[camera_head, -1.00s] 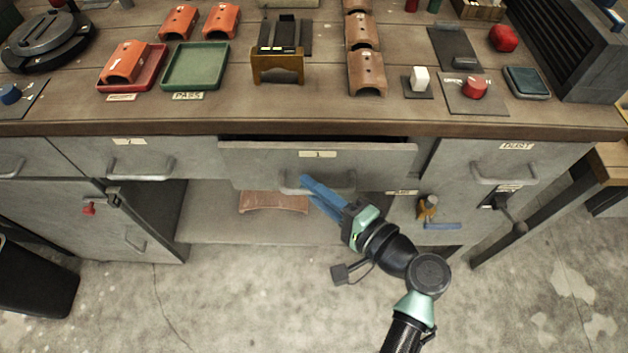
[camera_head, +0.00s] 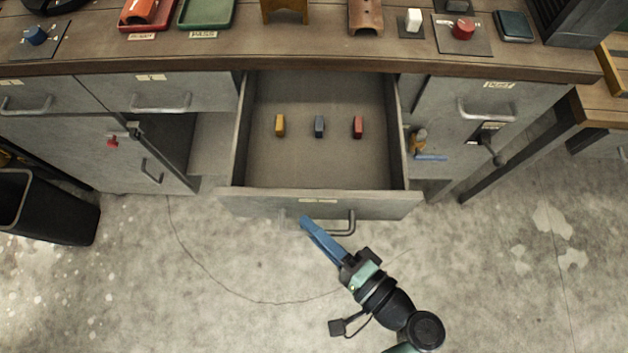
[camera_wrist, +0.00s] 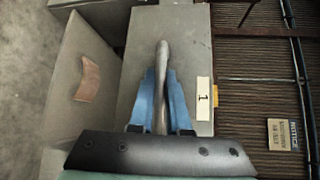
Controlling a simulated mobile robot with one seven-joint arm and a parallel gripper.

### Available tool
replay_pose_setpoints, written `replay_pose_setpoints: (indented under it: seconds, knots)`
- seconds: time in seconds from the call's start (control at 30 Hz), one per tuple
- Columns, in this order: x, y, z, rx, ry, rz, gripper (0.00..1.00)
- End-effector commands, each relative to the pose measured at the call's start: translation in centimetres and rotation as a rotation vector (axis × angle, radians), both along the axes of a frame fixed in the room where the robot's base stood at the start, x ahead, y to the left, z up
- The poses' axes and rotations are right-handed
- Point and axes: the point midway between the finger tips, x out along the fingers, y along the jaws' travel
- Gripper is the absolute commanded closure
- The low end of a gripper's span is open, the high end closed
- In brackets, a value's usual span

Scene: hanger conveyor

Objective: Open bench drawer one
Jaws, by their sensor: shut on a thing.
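Bench drawer one (camera_head: 320,203) is pulled well out from the bench in the head view, and its inside shows. Its label "1" (camera_wrist: 203,98) is readable in the wrist view. The drawer's metal handle (camera_head: 347,226) is on its front; in the wrist view the handle (camera_wrist: 162,62) runs between the blue fingers. My gripper (camera_head: 304,220) is shut on the handle, in front of the drawer.
The bench top (camera_head: 230,52) overhangs the drawer's back. Drawer two (camera_head: 170,92) on the left and the "dust" drawer (camera_head: 490,97) on the right are shut. A black bin (camera_head: 45,212) stands at the left. The floor in front is clear.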

Motion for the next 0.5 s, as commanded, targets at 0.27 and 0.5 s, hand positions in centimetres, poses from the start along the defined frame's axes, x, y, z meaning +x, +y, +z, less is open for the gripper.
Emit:
replay_pose_setpoints:
  seconds: [0.27,0.5]
  knots:
    - [-1.0,-0.11,0.03,-0.001,-0.002,-0.003,1.0]
    - [-0.98,-0.11,0.01,-0.001,-0.002,-0.003,1.0]
